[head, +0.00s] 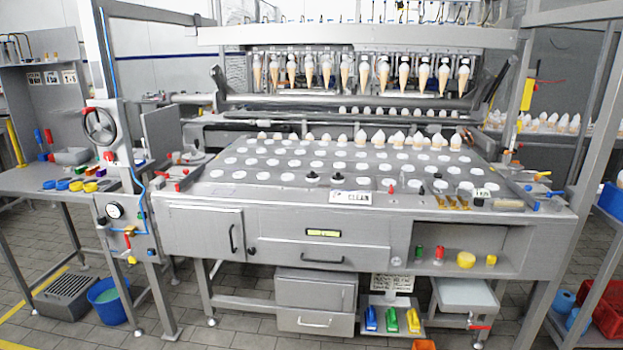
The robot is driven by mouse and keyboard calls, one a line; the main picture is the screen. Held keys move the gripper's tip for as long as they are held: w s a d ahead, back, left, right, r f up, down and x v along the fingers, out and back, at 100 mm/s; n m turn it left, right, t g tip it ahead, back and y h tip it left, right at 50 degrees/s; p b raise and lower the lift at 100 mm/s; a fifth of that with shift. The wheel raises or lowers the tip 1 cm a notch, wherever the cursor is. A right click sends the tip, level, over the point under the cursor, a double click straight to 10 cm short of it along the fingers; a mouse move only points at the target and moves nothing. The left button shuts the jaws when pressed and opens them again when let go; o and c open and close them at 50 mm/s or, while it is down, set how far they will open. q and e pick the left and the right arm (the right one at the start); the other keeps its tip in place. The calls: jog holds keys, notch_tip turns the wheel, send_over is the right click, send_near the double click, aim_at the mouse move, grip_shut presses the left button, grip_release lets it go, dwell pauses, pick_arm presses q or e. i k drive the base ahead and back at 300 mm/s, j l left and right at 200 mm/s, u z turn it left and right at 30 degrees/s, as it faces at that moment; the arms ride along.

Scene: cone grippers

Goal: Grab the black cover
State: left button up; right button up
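Several small black pieces stand on the steel machine's worktop: a black knob-like piece (312,177) near the front middle, a second one (337,178) just right of it, and smaller dark ones (419,190) farther right. I cannot tell which of these is the black cover. The worktop (270,196) carries rows of white round discs. Neither of my grippers shows in the head view, and nothing is seen touching the black pieces.
A white sign (350,197) lies at the worktop's front edge. Cones (404,74) hang in a row at the back. A side bench (40,182) with coloured caps stands left. An open shelf (462,260) holds small coloured items. Tiled floor is free in front.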

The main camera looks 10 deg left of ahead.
aim_at(313, 177)
jog(key=z, duration=0.15)
jog(key=i+j+z, duration=0.25)
jog(key=z, duration=0.15)
jog(key=i+j+z, duration=0.15)
jog(key=j+z, duration=0.2)
jog(key=i+j+z, duration=0.15)
jog(key=j+z, duration=0.25)
jog(key=l, duration=0.1)
